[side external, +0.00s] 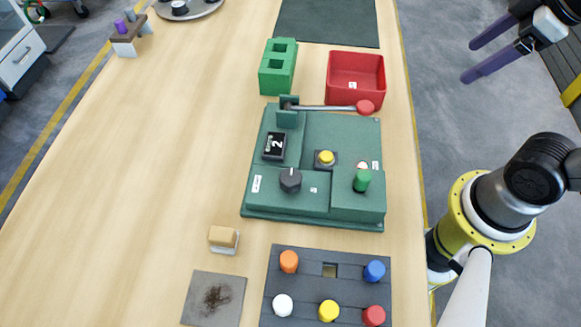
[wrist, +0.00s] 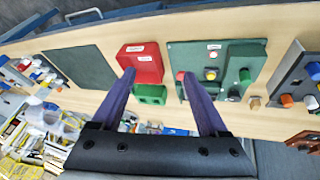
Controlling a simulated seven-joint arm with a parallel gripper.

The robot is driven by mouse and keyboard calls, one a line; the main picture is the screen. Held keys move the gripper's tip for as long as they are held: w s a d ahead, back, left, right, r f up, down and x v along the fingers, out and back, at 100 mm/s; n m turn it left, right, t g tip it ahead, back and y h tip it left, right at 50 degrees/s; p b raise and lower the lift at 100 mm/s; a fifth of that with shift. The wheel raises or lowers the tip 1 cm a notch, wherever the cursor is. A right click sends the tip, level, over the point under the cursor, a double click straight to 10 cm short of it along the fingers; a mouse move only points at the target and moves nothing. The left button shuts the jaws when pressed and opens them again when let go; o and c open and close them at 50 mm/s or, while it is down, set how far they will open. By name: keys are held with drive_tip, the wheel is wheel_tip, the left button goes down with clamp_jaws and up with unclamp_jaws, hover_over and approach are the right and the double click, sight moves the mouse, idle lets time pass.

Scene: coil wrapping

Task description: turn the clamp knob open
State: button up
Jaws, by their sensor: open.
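A green machine base (side external: 340,138) stands on the table. A black pointer knob (side external: 290,180) sits at its front left, beside a small white label. A green knob or handle (side external: 362,181) stands at its front right, and a yellow button (side external: 326,157) lies between. No readable label tells which is the clamp knob. A lever (side external: 326,107) with a red ball end lies across the back. My gripper (side external: 469,62) is open and empty, raised off the table's right side, well apart from the machine. In the wrist view the purple fingers (wrist: 159,73) are spread; the right one overlaps the machine (wrist: 220,55).
A red bin (side external: 356,82) and green block (side external: 278,66) stand behind the machine. A dark peg board (side external: 328,291) with coloured pegs, a tan block (side external: 223,238) and a grey stained plate (side external: 213,298) lie in front. The table's left half is mostly clear.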

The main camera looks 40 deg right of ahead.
drive_tip(key=w+a+r+n+g, duration=0.2)
drive_tip(key=w+a+r+n, duration=0.3)
drive_tip(key=n, duration=0.3)
drive_tip(key=n+g, duration=0.4)
drive_tip(key=n, duration=0.7)
hover_over(291, 175)
wheel_tip(291, 175, down, 8)
wheel_tip(291, 175, down, 13)
drive_tip(key=shift+r, duration=0.1)
clamp_jaws()
